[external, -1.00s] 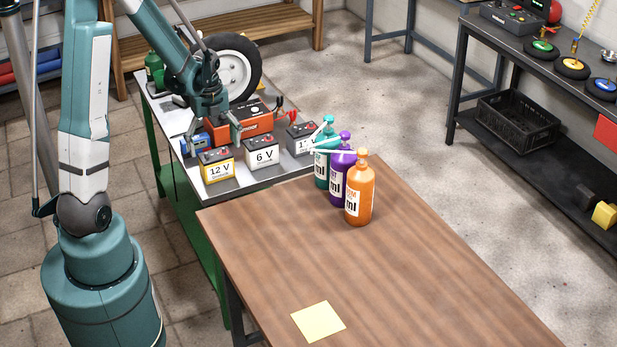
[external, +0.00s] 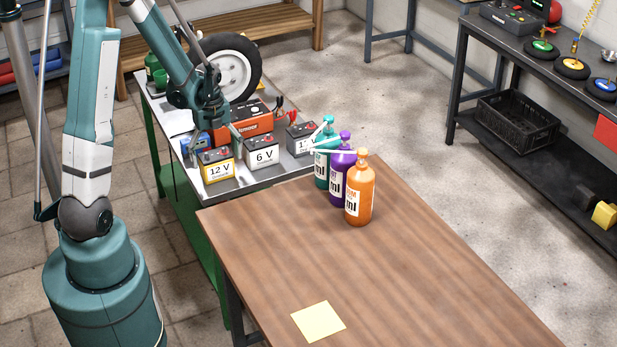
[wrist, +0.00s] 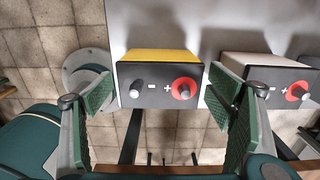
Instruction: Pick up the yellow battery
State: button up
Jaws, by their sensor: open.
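The yellow battery, marked 12 V (external: 218,172), stands upright at the near left corner of the metal bench top. In the wrist view its yellow edge and dark top with a grey and a red terminal (wrist: 158,80) lie between my fingers. My gripper (external: 217,140) is open and points down over the battery. In the wrist view my gripper's green-padded fingers (wrist: 165,110) are spread to either side of the battery, with nothing held. The right finger sits between the yellow battery and the white battery.
The white 6 V battery (external: 262,153) stands close to the right, with a grey battery (external: 300,138) beyond. A red charger (external: 255,122) and a wheel (external: 235,68) are behind. Several bottles, including an orange one (external: 360,190), stand on the wooden table (external: 400,270).

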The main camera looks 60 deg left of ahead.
aim_at(215, 154)
jog(key=shift+f, duration=0.95)
jog(key=c, duration=1.6)
jog(key=shift+r, duration=0.15)
jog(key=shift+r+p, duration=1.05)
jog(key=shift+r, duration=3.85)
